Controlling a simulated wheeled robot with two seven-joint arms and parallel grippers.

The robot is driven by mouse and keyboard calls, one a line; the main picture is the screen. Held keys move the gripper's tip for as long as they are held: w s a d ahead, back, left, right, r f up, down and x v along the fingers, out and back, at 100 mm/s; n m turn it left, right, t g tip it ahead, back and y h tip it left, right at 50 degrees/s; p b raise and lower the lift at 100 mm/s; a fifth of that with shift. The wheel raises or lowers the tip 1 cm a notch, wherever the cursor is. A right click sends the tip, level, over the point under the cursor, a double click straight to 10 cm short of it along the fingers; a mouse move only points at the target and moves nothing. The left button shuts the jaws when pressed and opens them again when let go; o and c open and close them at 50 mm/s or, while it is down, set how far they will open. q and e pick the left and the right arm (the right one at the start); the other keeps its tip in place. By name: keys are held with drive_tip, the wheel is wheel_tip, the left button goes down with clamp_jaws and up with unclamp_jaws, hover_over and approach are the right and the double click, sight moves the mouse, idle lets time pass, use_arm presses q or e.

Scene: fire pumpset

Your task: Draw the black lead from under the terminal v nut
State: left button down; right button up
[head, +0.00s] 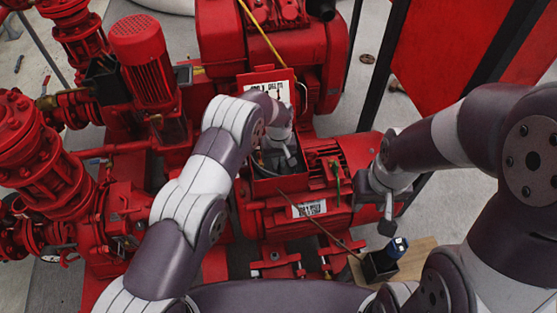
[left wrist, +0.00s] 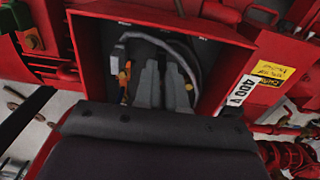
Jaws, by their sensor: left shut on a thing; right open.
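The red terminal box (head: 262,188) is open on top of the red motor, and in the left wrist view it fills the upper middle (left wrist: 85,60). My left gripper (head: 288,155) reaches down into it. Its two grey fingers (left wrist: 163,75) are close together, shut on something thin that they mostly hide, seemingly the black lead. A dark grey cable (left wrist: 185,48) arches over the fingertips. Orange-brown terminal parts (left wrist: 124,80) show left of the fingers. Terminal v and its nut cannot be made out. My right gripper (head: 387,220) is open and empty, pointing down right of the motor.
A black holder (head: 380,267) with a blue-topped item (head: 398,246) stands on a wooden board (head: 420,255) at lower right. A thin dark rod or wire runs from the box towards it. The labelled lid (head: 272,86) stands behind the box. Red pipework crowds the left.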

use_arm(q)
drive_tip(key=shift+s+d+r+p, duration=0.1)
drive_tip(key=shift+s+d+p, duration=0.05)
drive_tip(key=shift+s+p, duration=0.4)
drive_tip(key=shift+s+d+p, duration=0.1)
drive_tip(key=shift+s+p, duration=0.35)
drive_tip(key=shift+s, duration=0.2)
wheel_tip(320, 180, up, 10)
drive_tip(key=p, duration=0.6)
